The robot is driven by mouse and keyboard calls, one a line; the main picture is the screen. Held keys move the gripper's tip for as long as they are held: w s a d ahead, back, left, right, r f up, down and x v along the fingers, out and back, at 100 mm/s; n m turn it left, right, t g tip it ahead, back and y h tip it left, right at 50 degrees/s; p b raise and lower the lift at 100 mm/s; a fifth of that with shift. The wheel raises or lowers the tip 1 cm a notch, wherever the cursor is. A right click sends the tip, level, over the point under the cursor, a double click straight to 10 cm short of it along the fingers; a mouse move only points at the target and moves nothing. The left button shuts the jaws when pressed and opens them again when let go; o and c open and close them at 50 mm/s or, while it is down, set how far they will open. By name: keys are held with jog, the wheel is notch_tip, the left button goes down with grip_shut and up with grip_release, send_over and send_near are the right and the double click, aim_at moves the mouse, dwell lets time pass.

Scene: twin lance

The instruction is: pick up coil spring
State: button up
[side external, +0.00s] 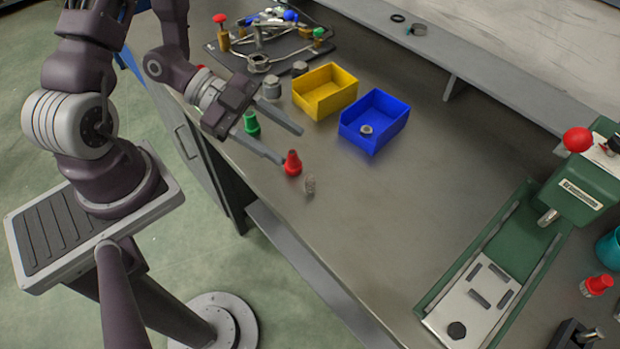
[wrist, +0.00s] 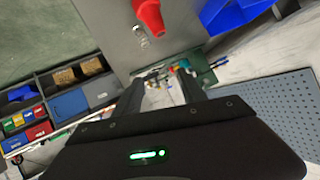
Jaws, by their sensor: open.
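The coil spring (side external: 310,185) is a small grey coil standing on the workbench, just in front of and to the right of a red cone-shaped part (side external: 292,163). In the wrist view the coil spring (wrist: 141,37) is beyond the fingers, just below the red part (wrist: 149,14). My gripper (side external: 291,146) is open and empty. Its fingers point right, above the bench, with the tips near the red part and apart from the spring. In the wrist view my gripper (wrist: 163,80) shows two spread fingers.
A green part (side external: 251,123) is close by my fingers. A yellow bin (side external: 325,92) and a blue bin (side external: 374,122) with a small metal piece in it stand behind. A green press (side external: 578,185) is at the right. The bench middle is clear; its front edge is near the spring.

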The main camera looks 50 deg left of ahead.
aim_at(309, 178)
notch_tip(309, 178, down, 5)
jog(key=shift+d+r, duration=0.1)
jog(key=shift+r, duration=0.1)
jog(key=x, duration=0.4)
jog(key=f+x, duration=0.1)
jog(key=x, duration=0.2)
jog(key=shift+s+a, duration=0.2)
jog(key=shift+s, duration=0.1)
grip_shut()
